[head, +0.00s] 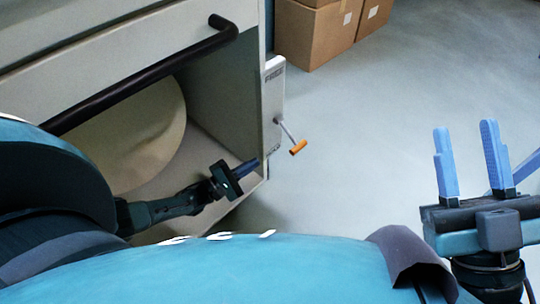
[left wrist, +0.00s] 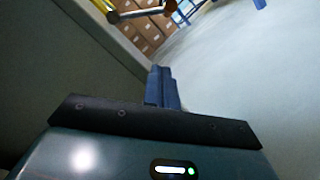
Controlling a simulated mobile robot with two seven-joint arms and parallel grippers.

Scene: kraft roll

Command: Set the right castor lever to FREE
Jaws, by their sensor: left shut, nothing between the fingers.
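The right castor lever is a thin metal rod with an orange grip (head: 298,147). It sticks out from a pale plate (head: 273,90) on the right side of the cart and slopes down to the right. The plate reads FREE near its top; a lower mark is too small to read. My left gripper (head: 246,169) is shut and empty, left of and below the orange grip, apart from it. Its blue fingers show together in the left wrist view (left wrist: 163,88). A rod with a brownish end (left wrist: 170,6), apparently the lever, shows at that view's top. My right gripper (head: 468,160) is open and empty, far right.
The cart (head: 225,95) has an open bay with a large pale roll (head: 140,130) inside and a dark bar handle (head: 140,85) across its front. Cardboard boxes (head: 310,35) stand behind on the floor. The grey floor (head: 400,110) right of the lever is clear.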

